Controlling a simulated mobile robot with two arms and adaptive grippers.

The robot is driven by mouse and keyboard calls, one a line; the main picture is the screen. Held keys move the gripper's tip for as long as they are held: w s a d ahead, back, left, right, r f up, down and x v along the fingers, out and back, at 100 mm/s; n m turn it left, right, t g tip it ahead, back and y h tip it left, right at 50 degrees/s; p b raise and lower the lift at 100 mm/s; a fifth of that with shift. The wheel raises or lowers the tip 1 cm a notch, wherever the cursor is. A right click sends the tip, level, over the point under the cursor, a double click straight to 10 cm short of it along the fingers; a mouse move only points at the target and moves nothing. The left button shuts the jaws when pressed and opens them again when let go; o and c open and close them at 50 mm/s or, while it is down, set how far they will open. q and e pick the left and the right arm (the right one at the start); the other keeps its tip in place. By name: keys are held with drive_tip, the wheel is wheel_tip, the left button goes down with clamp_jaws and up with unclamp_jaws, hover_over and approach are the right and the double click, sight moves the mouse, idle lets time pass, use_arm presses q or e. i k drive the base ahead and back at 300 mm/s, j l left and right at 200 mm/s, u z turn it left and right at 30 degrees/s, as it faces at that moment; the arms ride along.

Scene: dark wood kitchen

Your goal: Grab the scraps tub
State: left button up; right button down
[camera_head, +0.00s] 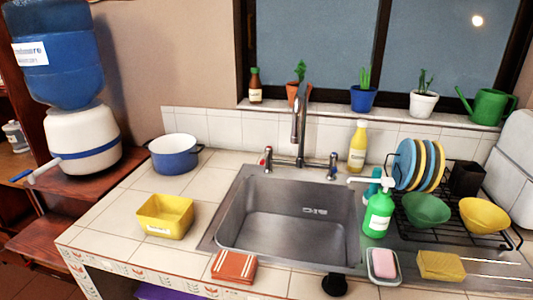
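A yellow open-topped tub (165,216) with a small pale label on its front stands on the tiled counter, left of the sink. It looks like the scraps tub, though its label is too small to read. It stands upright, and no gripper is near it. Neither my left nor my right gripper shows in the head view.
A blue pot (174,156) stands behind the tub, and a folded orange-red cloth (234,266) lies to its front right. The steel sink (290,215) is right of it. A water dispenser (80,140) stands at left. Bare tiles (112,207) lie left of the tub.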

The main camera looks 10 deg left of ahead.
sight(168, 215)
drive_tip(key=j+z, duration=0.15)
drive_tip(key=j, duration=0.35)
drive_tip(key=j+z, duration=0.1)
drive_tip(key=j, duration=0.4)
drive_tip(key=k+j+z, duration=0.15)
drive_tip(key=j, duration=0.3)
drive_tip(key=j+z, duration=0.1)
drive_tip(key=j, duration=0.4)
drive_tip(key=k+j+z, duration=0.15)
drive_tip(key=j, duration=0.3)
drive_tip(key=k+j+z, duration=0.1)
drive_tip(key=j, duration=0.35)
drive_tip(key=k+j+z, duration=0.15)
drive_tip(key=j, duration=0.3)
drive_tip(key=k+j+z, duration=0.1)
drive_tip(key=j, duration=0.35)
drive_tip(key=k, duration=0.1)
